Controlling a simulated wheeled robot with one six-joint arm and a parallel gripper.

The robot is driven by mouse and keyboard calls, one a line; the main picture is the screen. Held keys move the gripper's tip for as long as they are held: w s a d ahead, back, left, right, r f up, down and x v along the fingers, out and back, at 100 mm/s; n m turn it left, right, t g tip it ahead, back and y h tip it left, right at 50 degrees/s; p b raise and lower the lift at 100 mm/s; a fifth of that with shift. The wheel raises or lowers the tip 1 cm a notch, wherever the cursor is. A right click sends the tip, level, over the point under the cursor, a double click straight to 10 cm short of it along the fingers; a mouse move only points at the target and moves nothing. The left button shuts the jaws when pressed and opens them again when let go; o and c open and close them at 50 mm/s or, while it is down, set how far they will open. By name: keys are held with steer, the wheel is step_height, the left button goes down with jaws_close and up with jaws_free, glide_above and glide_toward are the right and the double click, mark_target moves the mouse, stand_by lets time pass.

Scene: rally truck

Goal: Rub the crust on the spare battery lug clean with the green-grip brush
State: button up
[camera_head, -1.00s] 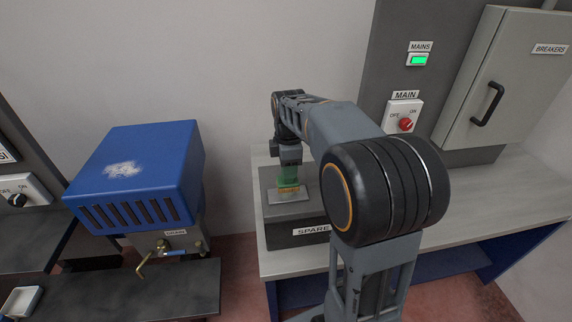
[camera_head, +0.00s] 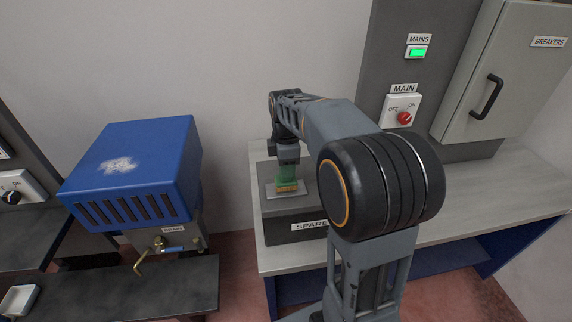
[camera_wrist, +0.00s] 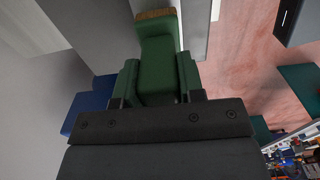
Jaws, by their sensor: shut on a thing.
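My gripper (camera_head: 287,163) points down at the back of the bench and is shut on the green-grip brush (camera_head: 286,176). In the wrist view, the brush (camera_wrist: 157,55) sits between the jaws, with its tan bristles (camera_wrist: 156,15) at the far end. The brush covers part of the plate, and I cannot make out the crust.
A blue box (camera_head: 140,165) with a brass drain tap (camera_head: 160,246) stands at left. Behind the bench (camera_head: 470,210) are the MAIN switch (camera_head: 402,110), a lit green MAINS lamp (camera_head: 418,52) and the BREAKERS cabinet (camera_head: 500,80). My arm hides the block's right side. The bench's right part is clear.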

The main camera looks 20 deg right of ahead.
steer(key=shift+f+b, duration=0.45)
steer(key=shift+f, duration=0.2)
stand_by(0.3)
steer(key=shift+d+r, duration=0.1)
steer(key=shift+d, duration=0.05)
steer(key=shift+s+d, duration=0.1)
steer(key=shift+d, duration=0.2)
steer(key=shift+a, duration=0.15)
steer(key=shift+w+a, duration=0.2)
steer(key=shift+a, duration=0.55)
steer(key=shift+d, duration=0.1)
steer(key=shift+s+d, duration=0.2)
steer(key=shift+d, duration=0.6)
steer(key=shift+a, duration=0.1)
